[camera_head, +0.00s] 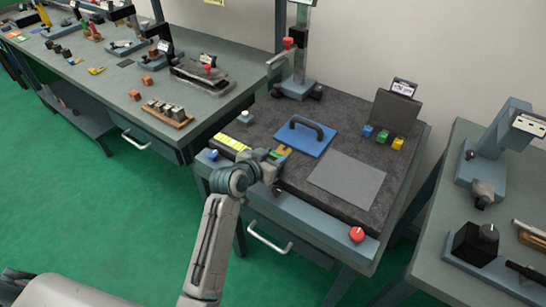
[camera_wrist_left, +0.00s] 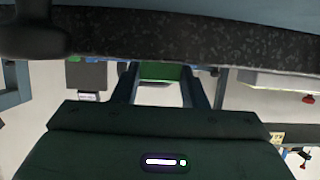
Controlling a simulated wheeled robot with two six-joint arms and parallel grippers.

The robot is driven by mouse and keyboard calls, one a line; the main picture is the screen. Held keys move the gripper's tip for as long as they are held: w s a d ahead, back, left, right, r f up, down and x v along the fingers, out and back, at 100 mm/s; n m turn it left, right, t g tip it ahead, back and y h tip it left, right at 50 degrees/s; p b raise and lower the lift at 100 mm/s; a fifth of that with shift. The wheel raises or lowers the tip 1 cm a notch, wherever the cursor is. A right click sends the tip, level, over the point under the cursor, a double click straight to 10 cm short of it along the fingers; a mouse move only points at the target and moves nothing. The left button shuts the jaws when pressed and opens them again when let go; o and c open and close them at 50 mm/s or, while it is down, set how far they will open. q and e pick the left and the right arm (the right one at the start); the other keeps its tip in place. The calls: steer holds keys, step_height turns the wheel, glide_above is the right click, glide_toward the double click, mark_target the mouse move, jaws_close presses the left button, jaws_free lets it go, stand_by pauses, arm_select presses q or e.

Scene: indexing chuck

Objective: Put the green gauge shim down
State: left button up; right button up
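In the head view the shim is mostly hidden by the gripper. I cannot tell whether it touches the surface. My right gripper is not in view.
The blue plate with a dark handle (camera_head: 305,136) and a flat grey plate (camera_head: 346,178) lie on the granite plate (camera_head: 262,122). Blue (camera_head: 367,131), green (camera_head: 382,137) and yellow (camera_head: 398,144) blocks stand at the right. A red knob (camera_head: 357,234) is at the front edge.

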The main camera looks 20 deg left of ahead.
arm_select(q)
steer(key=o, duration=0.4)
steer(key=shift+c, duration=0.2)
